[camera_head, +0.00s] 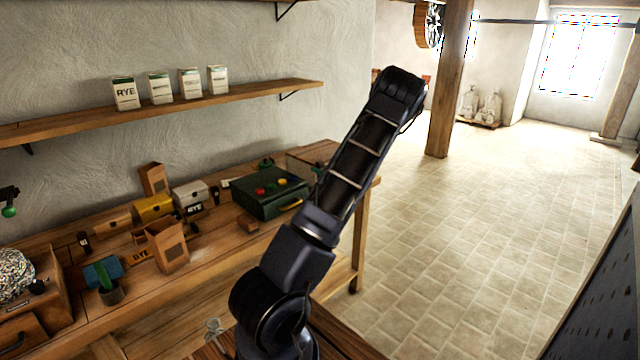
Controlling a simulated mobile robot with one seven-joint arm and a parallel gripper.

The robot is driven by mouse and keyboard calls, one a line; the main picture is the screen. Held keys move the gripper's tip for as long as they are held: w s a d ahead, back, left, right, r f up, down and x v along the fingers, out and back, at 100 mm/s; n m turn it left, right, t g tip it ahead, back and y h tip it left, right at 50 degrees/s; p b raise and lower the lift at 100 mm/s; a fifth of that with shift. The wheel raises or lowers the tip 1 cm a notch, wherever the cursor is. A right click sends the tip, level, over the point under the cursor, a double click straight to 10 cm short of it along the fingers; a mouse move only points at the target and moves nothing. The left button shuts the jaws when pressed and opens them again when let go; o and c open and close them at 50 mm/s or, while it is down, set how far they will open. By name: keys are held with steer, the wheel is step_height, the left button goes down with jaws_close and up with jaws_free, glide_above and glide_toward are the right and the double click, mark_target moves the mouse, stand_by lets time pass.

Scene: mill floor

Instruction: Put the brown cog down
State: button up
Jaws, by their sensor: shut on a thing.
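The brown cog cannot be made out anywhere in the head camera view. My gripper is not visible either. My dark arm rises from the bottom middle to a joint at upper centre, and the part beyond that joint is hidden. I cannot see what the jaws hold or where they are.
A wooden workbench (205,262) along the left wall carries a dark green box (268,206), a yellow box (153,208), an open paper bag (168,247) and other items. A shelf (240,98) above holds several white packets. A wooden post (450,85) stands beyond; the tiled floor (480,225) is clear.

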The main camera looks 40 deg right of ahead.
step_height(320, 180, up, 7)
steer(key=shift+r, duration=0.1)
steer(key=shift+w+r, duration=0.15)
steer(key=shift+r, duration=0.4)
steer(key=w+a+r, duration=0.3)
steer(key=w, duration=0.4)
steer(key=w+a+r, duration=0.2)
steer(key=w+a, duration=0.1)
steer(key=w, duration=0.4)
step_height(320, 180, up, 5)
glide_above(259, 176)
steer(key=shift+h, duration=0.3)
step_height(259, 176, down, 20)
steer(key=shift+a+r, duration=0.1)
steer(key=shift+r, duration=0.1)
steer(key=shift+f, duration=0.15)
steer(key=o, duration=0.9)
steer(key=shift+o, duration=0.2)
